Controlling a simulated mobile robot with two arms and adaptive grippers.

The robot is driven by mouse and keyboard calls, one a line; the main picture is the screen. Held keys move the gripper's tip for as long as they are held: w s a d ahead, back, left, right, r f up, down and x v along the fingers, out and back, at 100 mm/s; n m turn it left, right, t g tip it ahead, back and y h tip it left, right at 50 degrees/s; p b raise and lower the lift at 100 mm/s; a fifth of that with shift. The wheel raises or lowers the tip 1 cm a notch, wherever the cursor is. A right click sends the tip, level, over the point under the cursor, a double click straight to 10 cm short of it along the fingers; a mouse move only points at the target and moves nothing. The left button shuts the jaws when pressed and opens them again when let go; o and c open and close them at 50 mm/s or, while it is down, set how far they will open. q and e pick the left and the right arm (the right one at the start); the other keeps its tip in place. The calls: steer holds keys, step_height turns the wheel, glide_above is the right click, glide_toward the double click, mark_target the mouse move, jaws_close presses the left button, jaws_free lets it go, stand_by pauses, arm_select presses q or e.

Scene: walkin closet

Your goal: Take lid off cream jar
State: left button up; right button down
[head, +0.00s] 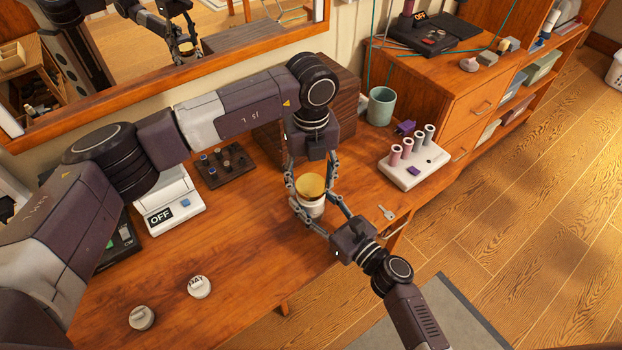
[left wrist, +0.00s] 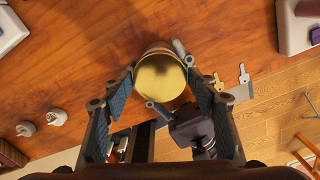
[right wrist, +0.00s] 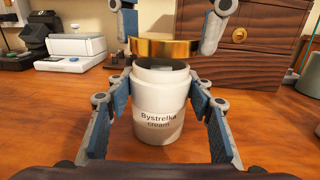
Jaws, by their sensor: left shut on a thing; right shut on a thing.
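The gold lid (head: 311,184) is between the fingers of my left gripper (head: 312,178), which comes down from above. The left wrist view shows the lid's shiny gold top (left wrist: 160,78) between the fingertips. The white jar labelled "Bystrelka cream" (right wrist: 158,108) stands upright between the fingers of my right gripper (right wrist: 160,84), which are shut on its sides. In the right wrist view the lid (right wrist: 165,47) is just above the jar, with the jar's open rim showing below it. In the head view the jar (head: 312,208) is partly hidden by lid and fingers.
A key (head: 386,212) lies to the right near the table edge, below a white rack of tubes (head: 413,168). A green cup (head: 381,106) and a wooden box (head: 345,85) stand behind. A scale (head: 172,205) and two small white round items (head: 200,287) are left.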

mark_target(311, 185)
arm_select(q)
steer(key=shift+r, duration=2)
arm_select(e)
steer(key=shift+r, duration=0.1)
steer(key=c, duration=0.9)
jaws_free()
steer(key=v, duration=1.2)
